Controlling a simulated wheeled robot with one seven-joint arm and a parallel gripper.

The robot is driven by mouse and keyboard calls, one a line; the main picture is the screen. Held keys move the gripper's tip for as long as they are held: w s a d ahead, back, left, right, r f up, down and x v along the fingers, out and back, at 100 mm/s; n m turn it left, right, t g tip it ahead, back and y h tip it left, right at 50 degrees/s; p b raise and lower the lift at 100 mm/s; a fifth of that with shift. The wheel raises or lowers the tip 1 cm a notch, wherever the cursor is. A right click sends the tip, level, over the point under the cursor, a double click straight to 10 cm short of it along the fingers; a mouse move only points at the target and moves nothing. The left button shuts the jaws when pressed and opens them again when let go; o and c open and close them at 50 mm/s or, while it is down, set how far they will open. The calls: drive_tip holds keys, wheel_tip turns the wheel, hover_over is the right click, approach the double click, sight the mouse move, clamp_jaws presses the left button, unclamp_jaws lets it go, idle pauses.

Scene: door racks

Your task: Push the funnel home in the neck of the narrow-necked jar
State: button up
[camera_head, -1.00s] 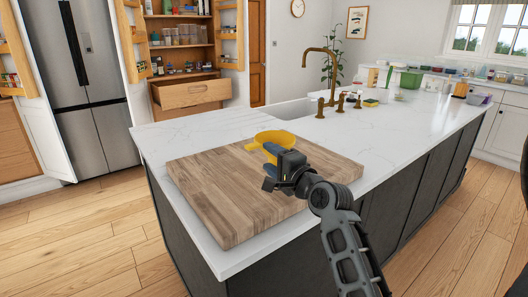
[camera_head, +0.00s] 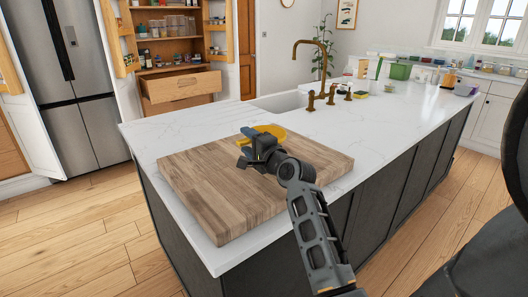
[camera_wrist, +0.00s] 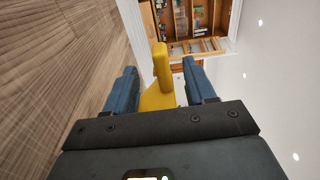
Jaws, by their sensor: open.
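The yellow funnel (camera_head: 274,131) is at the back of the wooden board, with its wide mouth partly hidden behind my gripper (camera_head: 247,149). In the wrist view the yellow funnel (camera_wrist: 160,70) shows between the two blue fingers of my gripper (camera_wrist: 159,68). The fingers are spread, with a visible gap on each side of the yellow part. I cannot tell how far the funnel lies beyond the fingertips. I cannot make out the narrow-necked jar in either view, so how the funnel sits in its neck is hidden.
The wooden board (camera_head: 215,200) lies on the white island top (camera_head: 185,130), close to its near edge. The board's front is bare. A brass tap (camera_head: 320,62) and sink (camera_head: 280,102) are farther back. An open drawer (camera_head: 182,88) juts from the far cupboard.

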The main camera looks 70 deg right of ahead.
clamp_jaws()
idle(0.3)
drive_tip(key=shift+r, duration=0.1)
